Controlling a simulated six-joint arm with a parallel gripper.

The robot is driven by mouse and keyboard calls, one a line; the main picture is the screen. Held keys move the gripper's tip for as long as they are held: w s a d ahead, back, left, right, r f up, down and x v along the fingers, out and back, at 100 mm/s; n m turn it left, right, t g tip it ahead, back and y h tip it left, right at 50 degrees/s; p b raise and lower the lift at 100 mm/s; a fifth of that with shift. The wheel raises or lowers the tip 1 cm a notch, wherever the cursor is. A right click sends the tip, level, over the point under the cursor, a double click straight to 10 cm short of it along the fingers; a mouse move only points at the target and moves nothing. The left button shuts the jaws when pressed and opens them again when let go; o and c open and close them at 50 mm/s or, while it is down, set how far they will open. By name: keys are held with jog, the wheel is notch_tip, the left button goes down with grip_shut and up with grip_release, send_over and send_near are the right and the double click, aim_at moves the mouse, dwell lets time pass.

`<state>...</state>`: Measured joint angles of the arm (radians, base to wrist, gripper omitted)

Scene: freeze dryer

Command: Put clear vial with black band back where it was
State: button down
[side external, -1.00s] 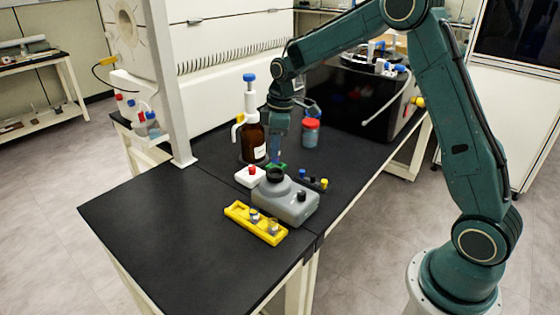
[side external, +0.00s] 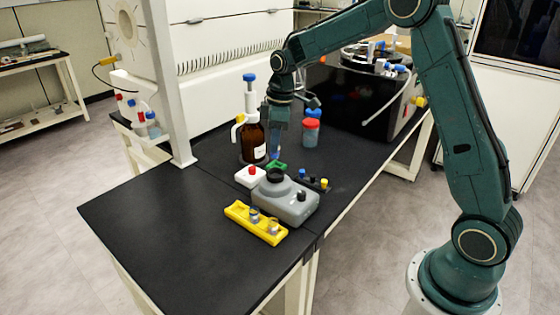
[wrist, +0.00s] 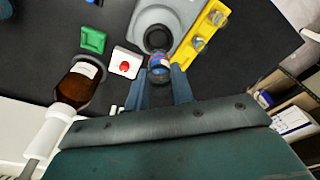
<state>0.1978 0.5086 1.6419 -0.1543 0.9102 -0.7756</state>
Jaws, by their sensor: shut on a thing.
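My gripper (wrist: 159,80) is shut on a small vial (wrist: 159,61), which shows between the fingertips in the wrist view with blue and a spot of red on it. I cannot make out its black band. In the side view my gripper (side external: 277,150) points down above the bench, behind the grey mixer (side external: 292,204) and right of the brown bottle; the vial is hardly visible there. The yellow rack (side external: 238,213) stands in front of the mixer and holds small clear vials (side external: 273,226). The rack also shows in the wrist view (wrist: 183,62).
A brown dispenser bottle (side external: 252,141) stands close left of my gripper. A white block with a red knob (side external: 250,177), a green block (side external: 277,166) and a dark rack with coloured caps (side external: 314,183) surround the mixer. A red-lidded jar (side external: 310,133) stands behind. The front-left bench is clear.

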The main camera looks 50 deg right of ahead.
jog(key=w+a+r+n, duration=0.2)
jog(key=w+a+n, duration=0.1)
jog(key=a, duration=0.2)
jog(key=w+a+r+n, duration=0.2)
jog(key=a+r+n, duration=0.15)
jog(key=a, duration=0.25)
notch_tip(320, 180, down, 17)
jog(key=shift+w+d+r+g+y, duration=0.15)
jog(key=shift+d+g+y, duration=0.1)
jog(key=shift+g+y, duration=0.05)
jog(key=shift+f, duration=2.1)
jog(key=shift+f, duration=0.2)
jog(key=c, duration=1.2)
grip_release()
jog(key=shift+r, duration=0.15)
